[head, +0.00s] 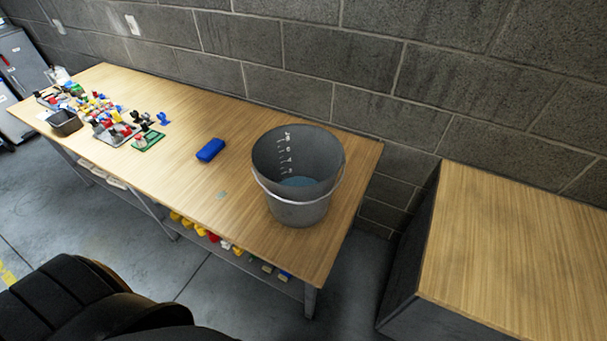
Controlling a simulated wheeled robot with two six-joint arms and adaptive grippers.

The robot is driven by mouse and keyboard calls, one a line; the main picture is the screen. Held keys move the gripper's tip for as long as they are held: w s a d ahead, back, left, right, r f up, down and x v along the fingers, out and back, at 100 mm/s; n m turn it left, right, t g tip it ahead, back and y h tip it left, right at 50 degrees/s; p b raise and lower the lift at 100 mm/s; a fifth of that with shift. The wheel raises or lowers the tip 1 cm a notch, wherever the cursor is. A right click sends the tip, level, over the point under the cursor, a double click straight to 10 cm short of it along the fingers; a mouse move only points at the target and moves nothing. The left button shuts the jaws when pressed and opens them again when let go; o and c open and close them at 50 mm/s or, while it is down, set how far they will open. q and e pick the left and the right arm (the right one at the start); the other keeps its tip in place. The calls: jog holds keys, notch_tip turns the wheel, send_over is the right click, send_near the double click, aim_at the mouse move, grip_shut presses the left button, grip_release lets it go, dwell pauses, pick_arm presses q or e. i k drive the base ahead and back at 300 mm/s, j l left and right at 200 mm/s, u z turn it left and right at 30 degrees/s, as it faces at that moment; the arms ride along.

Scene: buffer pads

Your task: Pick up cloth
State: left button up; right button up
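No cloth shows clearly in the head view. A blue, rounded block-like item (210,150) lies on the wooden workbench (205,110), left of the bucket; I cannot tell whether it is a folded cloth. A grey bucket (297,207) with a wire handle and white marks inside stands upright near the bench's right end. Something bluish (298,182) shows at its bottom; I cannot tell whether it is liquid or fabric. Neither of my grippers is in view.
Several small coloured parts (98,105) and a dark open box (65,122) crowd the bench's left end. A lower shelf holds several coloured items (213,237). A second wooden-topped unit (515,255) stands at right, its top bare. A block wall (300,50) runs behind.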

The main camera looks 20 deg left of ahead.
aim_at(214, 147)
jog(key=u, duration=1.5)
jog(key=z, duration=0.3)
jog(key=i+j+z, duration=0.15)
jog(key=j+z, duration=0.25)
jog(key=i+j+z, duration=0.1)
jog(key=j+z, duration=0.65)
jog(key=i+j, duration=0.05)
